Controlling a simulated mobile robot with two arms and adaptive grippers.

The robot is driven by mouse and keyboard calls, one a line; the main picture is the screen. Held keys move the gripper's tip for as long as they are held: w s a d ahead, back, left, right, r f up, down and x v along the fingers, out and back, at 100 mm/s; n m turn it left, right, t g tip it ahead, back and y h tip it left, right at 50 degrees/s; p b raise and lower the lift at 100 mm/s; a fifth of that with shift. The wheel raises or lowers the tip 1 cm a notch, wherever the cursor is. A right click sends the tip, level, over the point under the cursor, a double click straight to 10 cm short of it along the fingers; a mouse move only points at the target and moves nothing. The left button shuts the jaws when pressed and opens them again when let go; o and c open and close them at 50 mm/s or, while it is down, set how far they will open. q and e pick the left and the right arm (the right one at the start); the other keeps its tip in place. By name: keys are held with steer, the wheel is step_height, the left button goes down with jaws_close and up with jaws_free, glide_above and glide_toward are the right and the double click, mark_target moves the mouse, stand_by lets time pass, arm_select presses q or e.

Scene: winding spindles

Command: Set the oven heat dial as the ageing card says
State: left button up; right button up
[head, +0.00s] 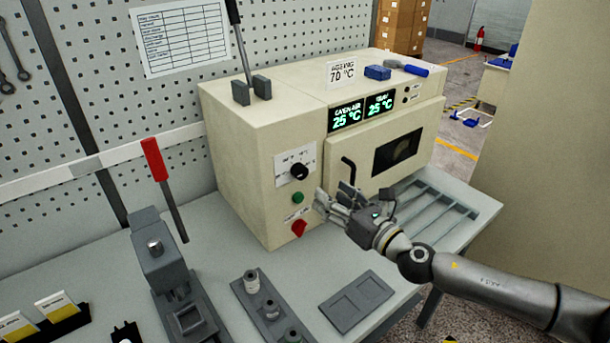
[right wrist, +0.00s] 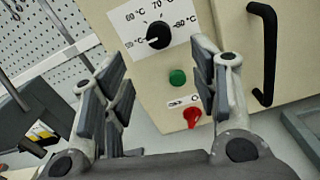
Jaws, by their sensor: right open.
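The beige oven (head: 240,150) stands on the bench against the pegboard. Its black heat dial (head: 299,172) is on the left front panel; the right wrist view shows the dial (right wrist: 158,35) with temperature marks around it, including 60 and 70 °C. Its exact setting is hard to read. The ageing card (head: 341,74) on top of the oven reads 70 °C. My right gripper (head: 335,198) is open and empty in front of the panel, below and right of the dial. In the wrist view its fingers (right wrist: 157,75) are spread, apart from the dial. My left gripper is out of view.
Below the dial are a green button (head: 298,198) and a red switch (head: 299,228). A bent black door handle (head: 349,170) is close to my right gripper. A red-handled press (head: 165,260) and a spindle holder (head: 262,305) stand in front.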

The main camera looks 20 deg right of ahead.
mark_target(303, 174)
steer(key=p+x, duration=0.3)
steer(key=x, duration=0.8)
steer(key=shift+s, duration=0.1)
steer(key=c, duration=1.1)
